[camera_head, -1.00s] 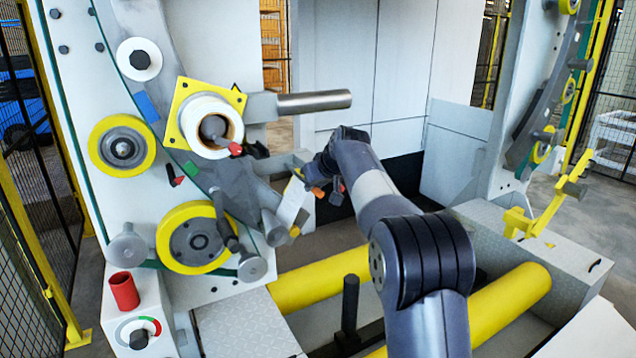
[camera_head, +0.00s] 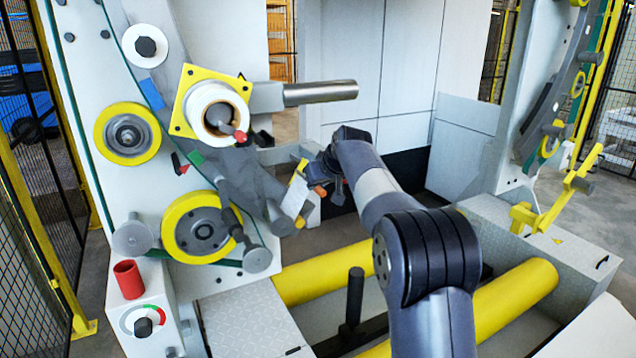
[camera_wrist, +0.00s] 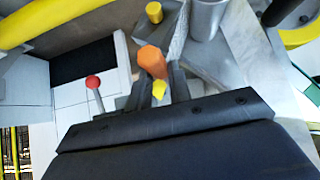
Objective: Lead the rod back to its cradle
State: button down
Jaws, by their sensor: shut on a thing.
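My gripper (camera_head: 326,187) is beside the lower right of the left machine plate. In the wrist view, my gripper (camera_wrist: 152,90) is shut on an orange-ended piece (camera_wrist: 152,61) with a yellow tip. This piece may be the rod, but most of its length is hidden. Its orange end also shows beside my gripper in the head view (camera_head: 320,190). A thin grey lever with a red ball (camera_wrist: 93,83) stands left of my gripper, apart from it. I cannot tell which part is the cradle.
A yellow-flanged spool (camera_head: 203,95) and a horizontal metal bar (camera_head: 320,92) are on the left machine. Yellow rollers (camera_head: 325,274) lie below. A yellow bracket (camera_head: 560,202) stands at right.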

jog(key=shift+f, duration=0.1)
jog(key=s+a+f+b, duration=0.1)
jog(key=a+f+b, duration=0.2)
jog(key=f+b, duration=0.5)
notch_tip(320, 180, down, 3)
jog(key=shift+s+a+r+b, duration=0.1)
jog(key=shift+s+a+b, duration=0.2)
jog(key=shift+a, duration=0.05)
dwell(0.7)
dwell(0.8)
jog(key=a+f+b, duration=0.1)
jog(key=f+b, duration=0.1)
jog(key=f, duration=0.1)
jog(key=s+a+f+b, duration=0.1)
jog(key=shift+a+f, duration=0.3)
jog(key=shift+f, duration=0.1)
dwell(0.9)
jog(key=shift+s+a+p, duration=0.1)
jog(key=shift+s+a, duration=0.25)
jog(key=shift+a, duration=0.5)
jog(key=shift+s+a+p, duration=0.15)
jog(key=shift+s+a, duration=0.2)
jog(key=shift+a, duration=0.45)
jog(key=shift+s+a+p, duration=0.1)
jog(key=shift+s+a, duration=0.25)
jog(key=shift+a, duration=0.5)
